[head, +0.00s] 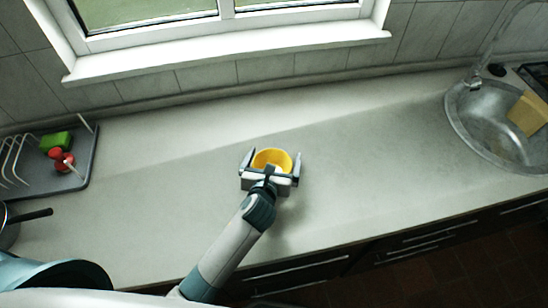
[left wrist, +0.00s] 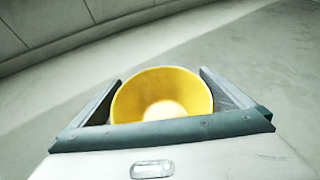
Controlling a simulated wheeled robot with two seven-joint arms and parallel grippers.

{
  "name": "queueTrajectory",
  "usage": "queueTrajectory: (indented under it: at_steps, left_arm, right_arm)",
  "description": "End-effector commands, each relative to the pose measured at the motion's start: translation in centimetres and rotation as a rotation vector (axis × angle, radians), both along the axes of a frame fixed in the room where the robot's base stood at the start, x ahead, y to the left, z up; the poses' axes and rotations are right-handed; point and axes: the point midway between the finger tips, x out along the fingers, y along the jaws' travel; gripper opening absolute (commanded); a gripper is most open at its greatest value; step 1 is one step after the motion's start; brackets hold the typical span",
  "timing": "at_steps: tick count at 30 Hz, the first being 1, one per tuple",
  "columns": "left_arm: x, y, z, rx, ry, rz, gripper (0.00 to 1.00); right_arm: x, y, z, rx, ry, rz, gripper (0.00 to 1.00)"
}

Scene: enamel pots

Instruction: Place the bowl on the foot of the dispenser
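The yellow bowl (head: 272,158) is on or just above the counter near the middle of the head view. Its hollow side shows in the left wrist view (left wrist: 162,92). My left gripper (head: 271,157) is open wide, with one finger on each side of the bowl. The fingers are close to the bowl's sides, and I cannot tell whether they touch it. The gripper's palm hides the bowl's near lower side in the head view. No dispenser or dispenser foot shows in these frames. My right gripper is not in view.
The pale counter (head: 370,160) is clear on both sides of the bowl. A grey dish rack (head: 78,178) with a green block (head: 55,141) and a red item (head: 61,160) stands at left. A pan handle (head: 32,215) juts out below it. A metal sink (head: 470,125) is at right.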

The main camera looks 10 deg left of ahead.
Motion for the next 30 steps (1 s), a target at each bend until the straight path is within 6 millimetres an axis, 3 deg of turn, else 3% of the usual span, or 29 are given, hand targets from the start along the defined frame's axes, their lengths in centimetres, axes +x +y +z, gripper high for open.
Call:
queueTrajectory:
  at_steps: [5,11,24,30]
  left_arm:
    - [-0.1,0.0,0.3,-0.001,0.000,0.000,1.00]
    - [-1.8,0.0,0.9,0.001,-0.001,0.000,1.00]
    - [-8.7,0.0,3.7,-0.002,0.000,-0.001,1.00]
    - [-10.6,-0.1,4.6,0.000,0.000,-0.001,1.00]
  right_arm:
    - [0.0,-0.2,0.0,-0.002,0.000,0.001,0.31]
    - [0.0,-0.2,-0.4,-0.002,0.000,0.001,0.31]
    - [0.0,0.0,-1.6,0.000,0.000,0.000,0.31]
    - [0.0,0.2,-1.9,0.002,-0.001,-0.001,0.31]
